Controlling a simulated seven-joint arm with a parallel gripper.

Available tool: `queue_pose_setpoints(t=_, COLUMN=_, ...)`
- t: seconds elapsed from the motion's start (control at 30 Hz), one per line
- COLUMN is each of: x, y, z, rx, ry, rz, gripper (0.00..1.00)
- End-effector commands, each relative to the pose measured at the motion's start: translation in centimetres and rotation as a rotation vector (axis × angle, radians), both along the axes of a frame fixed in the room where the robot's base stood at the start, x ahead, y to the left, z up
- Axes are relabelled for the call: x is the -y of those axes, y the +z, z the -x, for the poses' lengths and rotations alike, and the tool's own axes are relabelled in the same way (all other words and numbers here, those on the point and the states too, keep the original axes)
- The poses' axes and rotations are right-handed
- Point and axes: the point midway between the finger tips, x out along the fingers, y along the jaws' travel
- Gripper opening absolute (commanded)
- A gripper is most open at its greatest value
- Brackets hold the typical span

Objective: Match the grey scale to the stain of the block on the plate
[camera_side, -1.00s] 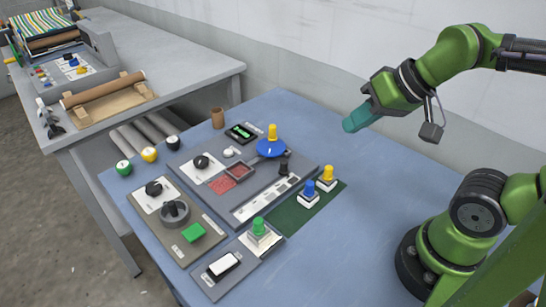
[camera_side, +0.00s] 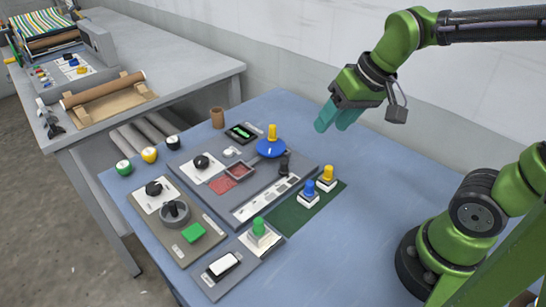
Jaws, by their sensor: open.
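The grey scale (camera_side: 265,198) is a pale strip with dark and light patches along the front of the large grey panel. A black knob (camera_side: 283,165) stands beyond its upper right end. White blocks with a blue knob (camera_side: 310,192) and a yellow knob (camera_side: 327,175) stand on a dark green mat (camera_side: 292,217). Any stain on the blocks is too small to tell. My gripper (camera_side: 330,122) is open and empty, above the table to the right of the panel.
Front panels hold a green button (camera_side: 193,232) and a white rocker (camera_side: 223,265). The table's right side is clear.

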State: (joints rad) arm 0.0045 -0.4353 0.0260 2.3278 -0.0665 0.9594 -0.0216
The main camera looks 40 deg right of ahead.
Motion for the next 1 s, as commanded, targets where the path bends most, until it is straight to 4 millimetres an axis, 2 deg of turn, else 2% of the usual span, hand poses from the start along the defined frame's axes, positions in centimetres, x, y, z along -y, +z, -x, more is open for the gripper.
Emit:
queue_pose_setpoints(t=0.03, x=0.0, y=-0.4, z=-1.7, rx=-0.054, ry=0.023, rz=0.021, gripper=0.48)
queue_pose_setpoints(t=0.3, x=-0.1, y=-2.9, z=-9.5, rx=-0.293, ry=0.181, rz=0.132, gripper=0.48)
queue_pose_setpoints(t=0.4, x=0.0, y=-3.6, z=-11.7, rx=-0.356, ry=0.232, rz=0.163, gripper=0.48)
queue_pose_setpoints(t=0.5, x=0.1, y=-3.5, z=-13.2, rx=-0.391, ry=0.270, rz=0.188, gripper=0.48)
queue_pose_setpoints(t=0.6, x=0.3, y=-2.3, z=-13.6, rx=-0.392, ry=0.291, rz=0.206, gripper=0.48)
queue_pose_setpoints(t=0.73, x=0.3, y=-3.1, z=-13.1, rx=-0.410, ry=0.307, rz=0.207, gripper=0.48)
queue_pose_setpoints(t=0.87, x=0.3, y=-5.0, z=-13.1, rx=-0.411, ry=0.307, rz=0.206, gripper=0.48)
queue_pose_setpoints(t=1.0, x=0.3, y=-8.0, z=-13.1, rx=-0.412, ry=0.307, rz=0.205, gripper=0.48)
